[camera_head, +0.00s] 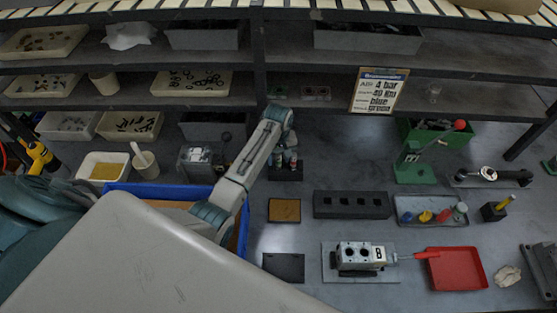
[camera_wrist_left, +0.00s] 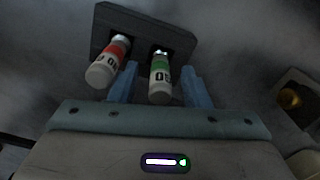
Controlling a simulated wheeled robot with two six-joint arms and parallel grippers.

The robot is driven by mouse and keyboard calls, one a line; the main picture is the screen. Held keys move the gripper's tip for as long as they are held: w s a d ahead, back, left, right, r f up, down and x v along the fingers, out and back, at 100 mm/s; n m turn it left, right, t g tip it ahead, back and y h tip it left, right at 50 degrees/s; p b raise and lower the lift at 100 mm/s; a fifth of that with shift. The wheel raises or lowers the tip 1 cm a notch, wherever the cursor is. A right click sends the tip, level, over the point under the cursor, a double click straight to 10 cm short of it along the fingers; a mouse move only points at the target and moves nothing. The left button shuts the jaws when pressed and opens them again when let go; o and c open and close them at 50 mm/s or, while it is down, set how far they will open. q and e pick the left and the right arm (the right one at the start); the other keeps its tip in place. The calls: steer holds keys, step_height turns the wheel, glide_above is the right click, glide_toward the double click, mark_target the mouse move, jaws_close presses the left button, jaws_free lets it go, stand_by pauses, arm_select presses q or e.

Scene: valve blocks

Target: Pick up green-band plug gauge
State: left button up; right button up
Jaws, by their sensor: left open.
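The green-band plug gauge (camera_wrist_left: 160,78) stands in a dark holder (camera_wrist_left: 122,20) in the left wrist view, its white handle end toward my camera. The red-band plug gauge (camera_wrist_left: 108,62) stands in the same holder to its left. My left gripper (camera_wrist_left: 159,72) is open, with one blue finger on each side of the green-band gauge; I cannot tell whether either finger touches it. The left finger lies between the two gauges. In the head view my left gripper (camera_head: 284,145) is over the holder (camera_head: 285,174) and partly hides the gauges. My right gripper is not in view.
A blue-rimmed bin (camera_head: 160,189) lies left of the arm. A brown pad (camera_head: 284,210) and a black block with holes (camera_head: 351,205) lie in front of the holder. A valve block (camera_head: 360,256), a red tray (camera_head: 456,269) and a green press (camera_head: 415,172) stand right.

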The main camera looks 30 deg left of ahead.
arm_select(q)
steer(key=shift+f, duration=1.2)
jaws_close()
